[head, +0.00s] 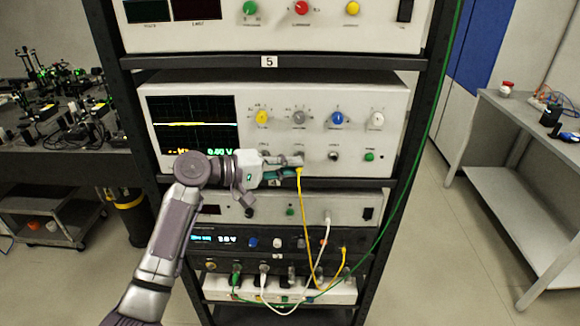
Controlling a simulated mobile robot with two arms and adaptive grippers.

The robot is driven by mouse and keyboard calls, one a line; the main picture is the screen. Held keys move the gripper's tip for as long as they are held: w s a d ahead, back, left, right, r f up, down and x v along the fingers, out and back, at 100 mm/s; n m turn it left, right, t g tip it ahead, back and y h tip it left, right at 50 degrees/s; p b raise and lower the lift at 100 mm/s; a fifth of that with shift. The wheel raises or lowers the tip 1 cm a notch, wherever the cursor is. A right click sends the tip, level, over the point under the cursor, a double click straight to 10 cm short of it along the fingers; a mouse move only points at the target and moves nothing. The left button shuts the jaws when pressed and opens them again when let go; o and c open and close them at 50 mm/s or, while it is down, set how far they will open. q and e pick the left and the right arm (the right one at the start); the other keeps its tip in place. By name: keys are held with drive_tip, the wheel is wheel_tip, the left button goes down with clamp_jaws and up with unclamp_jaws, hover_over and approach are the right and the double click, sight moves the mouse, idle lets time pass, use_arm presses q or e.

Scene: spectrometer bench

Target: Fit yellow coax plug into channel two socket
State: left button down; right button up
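My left gripper (294,167) comes in from the left and is at the lower front of the oscilloscope (370,98). Its fingers appear closed on the yellow coax plug, which is mostly hidden between them. The yellow cable (304,215) hangs down from the fingertips, loops low, and rises to a lower unit at the right. The oscilloscope has a row of sockets under its knobs; one socket (333,156) shows clear to the right of the fingers. The sockets behind the gripper are partly hidden, and I cannot tell whether the plug touches one. My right gripper is out of view.
A white cable (324,250) and a green cable (388,222) hang across the lower units. Black rack posts (410,140) stand on both sides. A grey side table (490,130) is at the right, and an optics bench (60,160) is at the left.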

use_arm(q)
drive_tip(key=c, duration=1.1)
unclamp_jaws()
drive_tip(key=shift+w, duration=0.1)
drive_tip(key=shift+o, duration=0.2)
drive_tip(key=shift+a, duration=0.1)
drive_tip(key=v, duration=1.2)
drive_tip(key=shift+r, duration=0.1)
